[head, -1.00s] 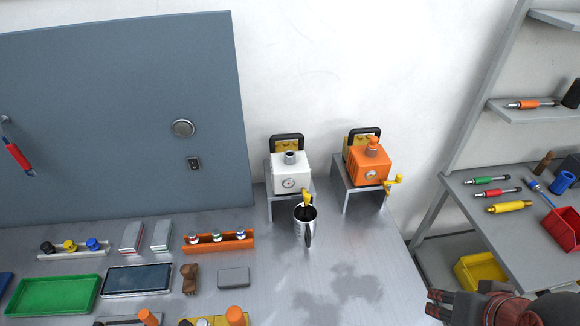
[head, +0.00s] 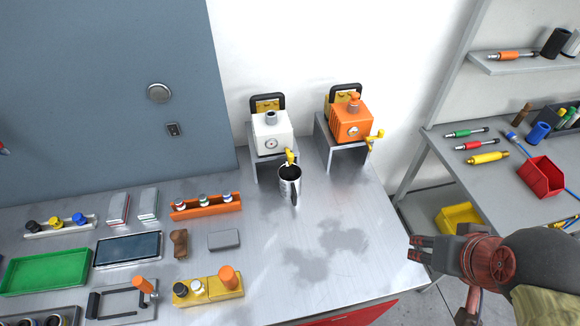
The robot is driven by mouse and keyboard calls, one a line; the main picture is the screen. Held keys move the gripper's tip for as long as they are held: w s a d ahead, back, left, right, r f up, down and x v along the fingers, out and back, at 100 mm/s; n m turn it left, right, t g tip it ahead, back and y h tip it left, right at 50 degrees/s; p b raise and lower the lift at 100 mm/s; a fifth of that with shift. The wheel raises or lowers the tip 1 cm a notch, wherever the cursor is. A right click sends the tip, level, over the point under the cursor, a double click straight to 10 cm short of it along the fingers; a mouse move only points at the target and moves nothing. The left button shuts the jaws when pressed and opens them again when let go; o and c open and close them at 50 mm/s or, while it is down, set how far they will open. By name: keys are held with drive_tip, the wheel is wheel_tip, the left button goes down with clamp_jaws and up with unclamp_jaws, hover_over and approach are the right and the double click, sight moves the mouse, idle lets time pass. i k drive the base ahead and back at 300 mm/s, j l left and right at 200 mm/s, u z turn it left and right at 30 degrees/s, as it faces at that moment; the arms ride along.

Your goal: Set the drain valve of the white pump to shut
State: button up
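The white pump (head: 272,137) stands on a grey metal stand at the back of the bench, with a round gauge on its front. Its yellow drain valve (head: 290,157) sticks out low at the front right, above a dark metal mug (head: 289,187). The mug hides part of the valve's outlet, and the handle's exact setting is too small to tell. My gripper (head: 414,251) is at the right, beyond the bench's right edge, well away from the pump and pointing left. It touches nothing that I can see; its finger gap is unclear.
An orange pump (head: 350,122) with a yellow valve (head: 376,138) stands right of the white one. A yellow block with an orange knob (head: 208,288), a green tray (head: 48,271) and an orange rack (head: 206,207) are at left. The bench's right front is clear.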

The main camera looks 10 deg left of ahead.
sight(290, 155)
drive_tip(key=j+u, duration=0.2)
drive_tip(key=u, duration=0.65)
drive_tip(key=k+j, duration=0.05)
